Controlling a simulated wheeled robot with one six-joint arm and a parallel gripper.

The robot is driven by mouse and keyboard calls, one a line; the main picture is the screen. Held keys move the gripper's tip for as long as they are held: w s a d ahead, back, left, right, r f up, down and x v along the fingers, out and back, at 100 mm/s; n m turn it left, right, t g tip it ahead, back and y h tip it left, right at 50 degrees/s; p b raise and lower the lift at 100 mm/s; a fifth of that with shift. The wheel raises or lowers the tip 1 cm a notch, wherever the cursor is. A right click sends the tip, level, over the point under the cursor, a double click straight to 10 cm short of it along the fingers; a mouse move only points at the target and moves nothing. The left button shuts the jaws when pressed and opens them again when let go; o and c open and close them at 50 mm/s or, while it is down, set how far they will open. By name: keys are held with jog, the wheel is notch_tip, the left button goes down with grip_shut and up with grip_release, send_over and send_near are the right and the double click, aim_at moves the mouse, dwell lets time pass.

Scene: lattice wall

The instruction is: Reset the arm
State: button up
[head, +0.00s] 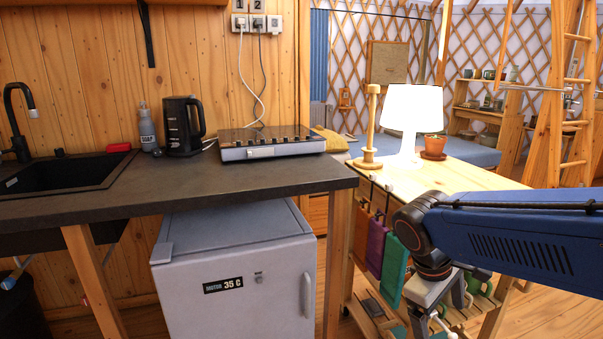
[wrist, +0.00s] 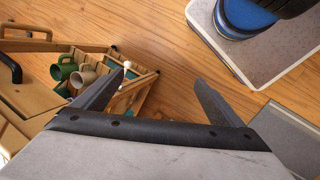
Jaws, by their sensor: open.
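My blue arm (head: 510,235) reaches in from the right in the head view and bends down at a dark joint beside the wooden side table (head: 460,180).
Green mugs (wrist: 64,69) and a pale mug (wrist: 84,77) stand on a low wooden shelf left of my gripper. Orange, purple and green cloths (head: 393,272) hang from the table's side. A lit lamp (head: 412,108) and potted plant (head: 433,145) stand on top. A white fridge (head: 235,285) is left.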

jog(key=s+r+m+t+y, duration=0.1)
jog(key=s+m+t+y, duration=0.2)
jog(key=s+m, duration=0.4)
jog(key=shift+s+t+y, duration=0.4)
jog(key=shift+s+t, duration=0.15)
jog(key=shift+t, duration=0.15)
jog(key=shift+d, duration=0.1)
dwell(2.2)
